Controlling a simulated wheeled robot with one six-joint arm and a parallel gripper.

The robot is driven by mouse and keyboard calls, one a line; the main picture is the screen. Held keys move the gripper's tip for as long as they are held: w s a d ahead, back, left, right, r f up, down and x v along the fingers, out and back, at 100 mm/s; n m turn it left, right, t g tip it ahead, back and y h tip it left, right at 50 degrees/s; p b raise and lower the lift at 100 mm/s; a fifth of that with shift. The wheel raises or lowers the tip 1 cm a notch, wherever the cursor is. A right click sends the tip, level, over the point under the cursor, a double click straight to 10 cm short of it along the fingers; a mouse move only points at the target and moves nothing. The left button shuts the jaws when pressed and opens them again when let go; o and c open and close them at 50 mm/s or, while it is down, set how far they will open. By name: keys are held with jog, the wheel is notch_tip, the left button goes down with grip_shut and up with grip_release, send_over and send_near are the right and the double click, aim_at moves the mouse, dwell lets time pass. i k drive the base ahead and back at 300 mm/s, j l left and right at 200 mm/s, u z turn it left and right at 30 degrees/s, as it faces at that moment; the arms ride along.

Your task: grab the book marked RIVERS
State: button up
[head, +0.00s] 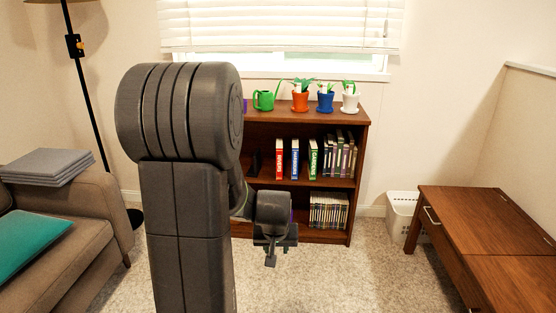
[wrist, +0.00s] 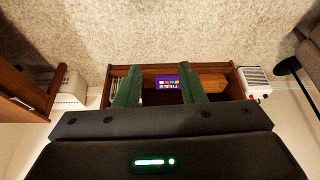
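A red book (head: 279,160), a blue book (head: 295,159) and a green book (head: 312,159) stand upright on the middle shelf of the brown bookcase (head: 362,150) in the head view. Their spine lettering is too small to read surely, so I cannot tell which is marked RIVERS. My gripper (head: 272,258) hangs in front of the bookcase, low and apart from these books. In the upside-down wrist view its two green fingers (wrist: 160,86) are apart, with nothing held. A purple printed thing (wrist: 167,82) shows beyond them, its words unreadable.
A green watering can (head: 264,100) and several potted plants top the bookcase. A white basket (head: 401,215) and wooden table (head: 480,220) are right, a sofa (head: 65,240) left. Carpet is clear between.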

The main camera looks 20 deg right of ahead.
aim_at(279, 141)
jog(key=i+l, duration=0.5)
jog(key=i, duration=0.15)
jog(key=i+l, duration=0.55)
jog(key=i, duration=0.15)
jog(key=i+l, duration=0.5)
jog(key=i, duration=0.15)
